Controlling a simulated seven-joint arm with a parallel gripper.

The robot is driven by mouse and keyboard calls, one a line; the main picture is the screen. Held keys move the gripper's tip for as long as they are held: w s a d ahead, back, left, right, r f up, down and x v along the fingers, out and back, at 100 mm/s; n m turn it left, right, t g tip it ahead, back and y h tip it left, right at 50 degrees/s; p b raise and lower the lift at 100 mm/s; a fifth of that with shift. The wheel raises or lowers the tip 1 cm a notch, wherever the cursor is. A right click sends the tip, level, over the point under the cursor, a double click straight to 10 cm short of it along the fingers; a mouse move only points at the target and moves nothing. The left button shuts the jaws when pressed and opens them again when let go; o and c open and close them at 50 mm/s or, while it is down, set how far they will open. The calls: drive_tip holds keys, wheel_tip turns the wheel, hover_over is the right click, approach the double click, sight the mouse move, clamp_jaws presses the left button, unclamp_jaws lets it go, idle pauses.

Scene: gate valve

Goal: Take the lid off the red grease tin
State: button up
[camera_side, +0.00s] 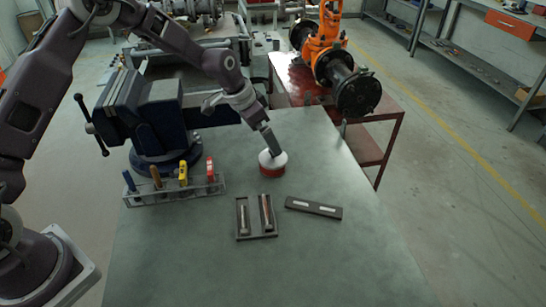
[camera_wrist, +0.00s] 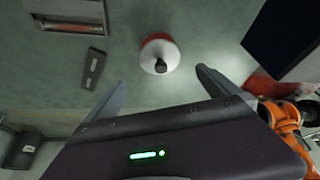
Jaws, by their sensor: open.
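The red grease tin (camera_side: 272,170) stands upright on the grey-green bench top. Its pale lid (camera_side: 266,158) sits on top of it. In the wrist view the lid (camera_wrist: 151,52) is a pale disc with a dark knob (camera_wrist: 160,66) at its middle, and a bit of red tin (camera_wrist: 154,38) shows at the far rim. My gripper (camera_side: 274,154) is over the tin in the side view and hides part of the lid. In the wrist view my gripper (camera_wrist: 160,78) is open, with one finger on each side of the knob and nothing between them. I cannot tell the exact height gap.
A blue vise (camera_side: 150,110) and a rack of tools (camera_side: 175,188) stand left of the tin. A dark tray (camera_side: 257,235) and a dark flat bar (camera_side: 314,208) lie in front. An orange valve (camera_side: 325,50) stands on a red table behind. The bench's front right is clear.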

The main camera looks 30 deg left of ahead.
drive_tip(key=x, duration=0.7)
drive_tip(key=shift+w+f, duration=0.25)
drive_tip(key=c, duration=1.3)
